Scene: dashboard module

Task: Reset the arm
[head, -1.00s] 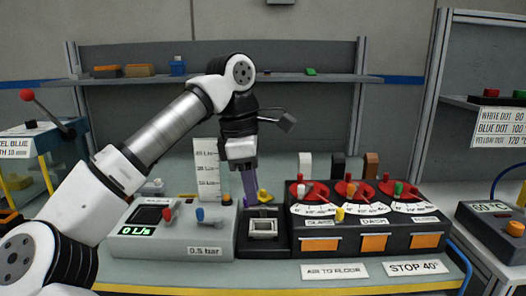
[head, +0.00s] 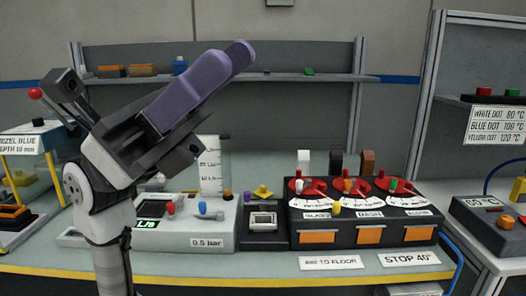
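My gripper (head: 240,56) is raised at the upper left of the head view, close to the camera and in front of the bench. Its purple fingers point up and to the right, and one overlaps the other from this angle. I cannot tell whether there is a gap between them. I see nothing held at their tips. My arm comes up from the lower left and bends at the white joint below the gripper. It hides part of the left side of the bench.
A grey pressure unit (head: 212,238) with red and blue knobs stands on the bench (head: 190,264). Beside it are a small dark box (head: 264,240) with a yellow knob and a black three-dial panel (head: 362,236). A shelf (head: 335,77) runs behind. A 60 °C unit (head: 490,228) stands at right.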

